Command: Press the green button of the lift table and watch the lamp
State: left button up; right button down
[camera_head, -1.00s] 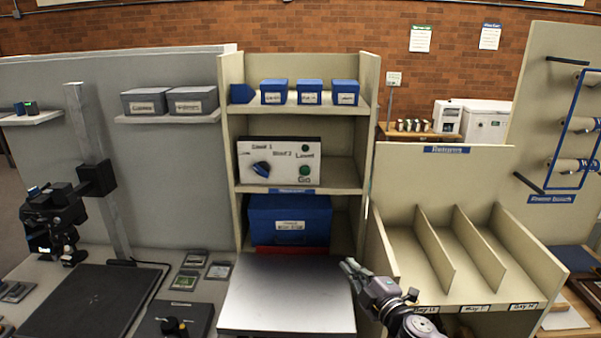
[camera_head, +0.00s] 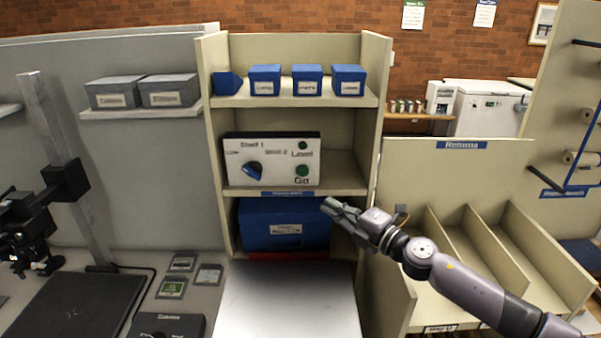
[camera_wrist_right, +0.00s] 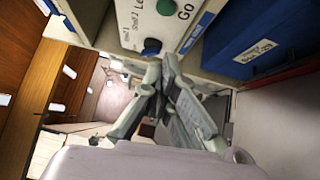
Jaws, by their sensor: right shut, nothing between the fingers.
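The control panel (camera_head: 275,160) stands on the middle shelf. Its green Go button (camera_head: 302,170) is at the lower right, and it also shows at the top of the right wrist view (camera_wrist_right: 166,7). The round lamp (camera_head: 303,145) by the word Level is dark green and does not look lit. A blue selector knob (camera_head: 252,170) is at the panel's left. The lift table's grey top (camera_head: 285,300) lies in front of the shelves. My right gripper (camera_head: 327,206) is shut and empty, below and to the right of the button and apart from it. My left gripper is not seen.
A large blue box (camera_head: 285,225) sits in the bay under the panel. Small blue boxes (camera_head: 308,80) stand on the top shelf. The returns rack (camera_head: 450,190) with its dividers is at the right. A black stand (camera_head: 65,185) is at the left.

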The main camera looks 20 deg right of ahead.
jog(key=s, duration=0.1)
jog(key=p, duration=0.2)
send_near(303, 171)
jog(key=w+a, duration=0.4)
jog(key=a, duration=0.2)
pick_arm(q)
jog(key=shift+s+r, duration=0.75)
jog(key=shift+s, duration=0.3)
pick_arm(e)
jog(key=shift+w+d+r, duration=0.15)
jog(key=shift+w+d, duration=0.3)
jog(key=shift+w, duration=0.1)
